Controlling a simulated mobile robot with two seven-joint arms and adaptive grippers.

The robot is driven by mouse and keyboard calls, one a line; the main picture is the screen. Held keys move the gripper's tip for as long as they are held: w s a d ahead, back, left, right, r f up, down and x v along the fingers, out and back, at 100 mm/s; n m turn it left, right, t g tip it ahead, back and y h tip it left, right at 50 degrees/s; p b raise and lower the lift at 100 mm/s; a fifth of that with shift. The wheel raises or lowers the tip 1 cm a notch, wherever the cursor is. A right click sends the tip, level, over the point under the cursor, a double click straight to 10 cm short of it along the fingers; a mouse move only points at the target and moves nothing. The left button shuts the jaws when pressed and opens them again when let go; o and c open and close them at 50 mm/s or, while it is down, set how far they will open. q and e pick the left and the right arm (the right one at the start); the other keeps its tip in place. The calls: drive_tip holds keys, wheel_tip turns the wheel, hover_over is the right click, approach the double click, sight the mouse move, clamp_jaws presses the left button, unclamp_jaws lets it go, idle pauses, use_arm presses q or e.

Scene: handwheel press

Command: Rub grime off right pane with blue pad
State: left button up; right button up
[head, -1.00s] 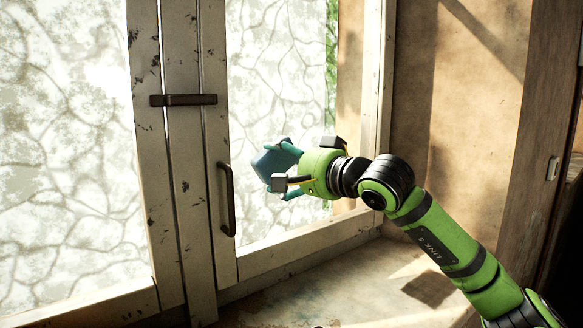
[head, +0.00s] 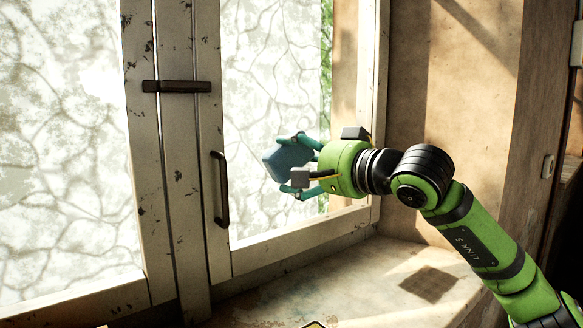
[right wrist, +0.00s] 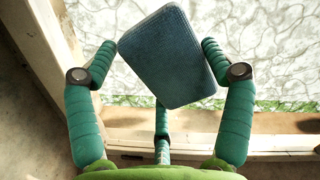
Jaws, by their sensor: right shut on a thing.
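The blue pad (head: 287,162) is in my right gripper (head: 292,166), in front of the right pane (head: 262,75). The gripper's teal fingers are shut on the pad. The right wrist view shows the pad (right wrist: 168,58) tilted between the fingers, with the pane behind it. I cannot tell whether the pad touches the glass. Pale, cloudy grime with a web of dark lines covers most of the right pane. A strip along the pane's right side looks clear, with green leaves and a tan wall showing through. My left gripper is out of view.
A dark handle (head: 220,190) sits on the right sash, left of the pad. A dark latch bar (head: 176,87) crosses the middle frame. The left pane (head: 60,150) is also cloudy. The sill (head: 370,285) below is largely bare. A tan wall (head: 470,120) stands at the right.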

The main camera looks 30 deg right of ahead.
drive_tip(key=shift+s, duration=0.1)
drive_tip(key=shift+b+v, duration=0.6)
drive_tip(key=shift+v, duration=0.3)
drive_tip(key=shift+s, duration=0.65)
drive_tip(key=shift+w, duration=0.1)
